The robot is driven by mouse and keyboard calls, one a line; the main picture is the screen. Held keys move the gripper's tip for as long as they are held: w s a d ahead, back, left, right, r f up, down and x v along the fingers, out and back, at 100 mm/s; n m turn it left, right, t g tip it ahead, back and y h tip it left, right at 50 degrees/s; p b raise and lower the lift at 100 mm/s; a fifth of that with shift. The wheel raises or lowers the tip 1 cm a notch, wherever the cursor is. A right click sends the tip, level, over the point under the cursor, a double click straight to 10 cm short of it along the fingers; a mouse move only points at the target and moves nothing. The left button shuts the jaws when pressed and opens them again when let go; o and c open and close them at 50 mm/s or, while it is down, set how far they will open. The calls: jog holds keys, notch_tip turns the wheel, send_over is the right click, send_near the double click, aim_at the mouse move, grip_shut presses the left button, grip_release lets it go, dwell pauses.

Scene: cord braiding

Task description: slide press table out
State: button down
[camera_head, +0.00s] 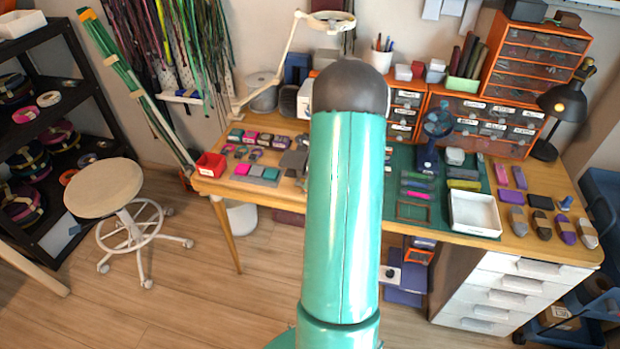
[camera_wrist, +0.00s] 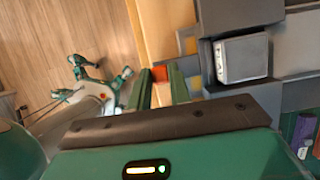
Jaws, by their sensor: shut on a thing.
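In the wrist view, a dark grey press (camera_wrist: 285,40) with a light silver block (camera_wrist: 241,58) stands at the upper right. My gripper (camera_wrist: 160,80) shows there as two green fingers at the press's left side. They are closed around a small orange-red piece (camera_wrist: 160,74), which appears to be a grip of the press table; its join to the press is not clear. The fingertips are at the wooden bench edge. In the head view my teal arm covers the middle of the bench and hides my gripper and most of the press.
The wooden workbench (camera_head: 222,186) carries small tools and blocks on its left. A white tray (camera_head: 474,212) lies on the green mat at right. Orange drawer units stand behind. A round stool (camera_head: 104,188) stands on the floor at left. Floor before the bench is clear.

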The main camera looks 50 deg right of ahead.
jog(key=shift+a, duration=0.2)
jog(key=c, duration=1.4)
grip_release()
jog(key=shift+o, duration=0.6)
jog(key=shift+d, duration=0.1)
jog(key=shift+r, duration=0.1)
jog(key=v, duration=1.3)
jog(key=shift+s+r, duration=0.25)
